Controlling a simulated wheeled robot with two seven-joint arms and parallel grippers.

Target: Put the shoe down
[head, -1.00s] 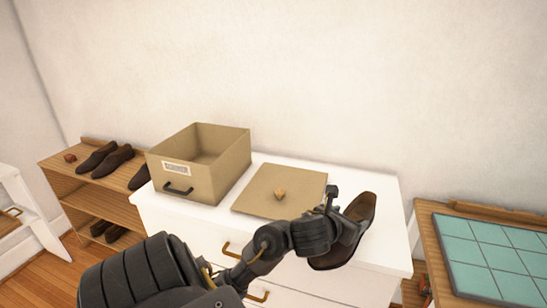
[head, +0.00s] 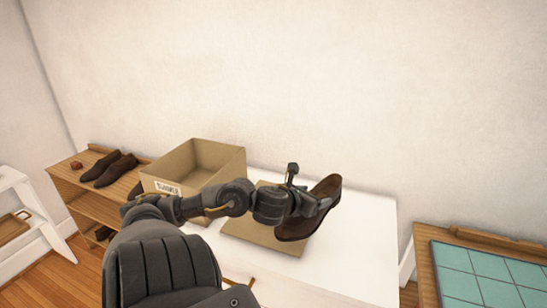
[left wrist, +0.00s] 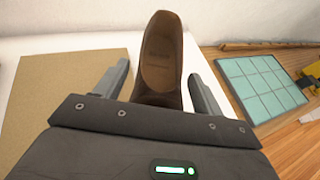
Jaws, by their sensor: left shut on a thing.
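My left gripper (head: 308,204) is shut on a brown leather shoe (head: 327,188), with a finger on either side of it. The shoe is held tilted in the head view, over the right part of the flat tan lid (head: 248,229) and the white dresser top (head: 352,240). In the left wrist view the shoe (left wrist: 162,60) points away between the fingers, with the lid (left wrist: 60,95) to its left. Part of the lid is hidden by my arm. My right gripper is not in view.
An open tan box (head: 226,163) with a label stands left of the lid, partly behind my arm. A wooden rack (head: 80,205) with dark shoes (head: 116,169) is at left. A wooden table (head: 425,262) with a teal tiled panel (head: 480,272) is at right. The dresser's right side is clear.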

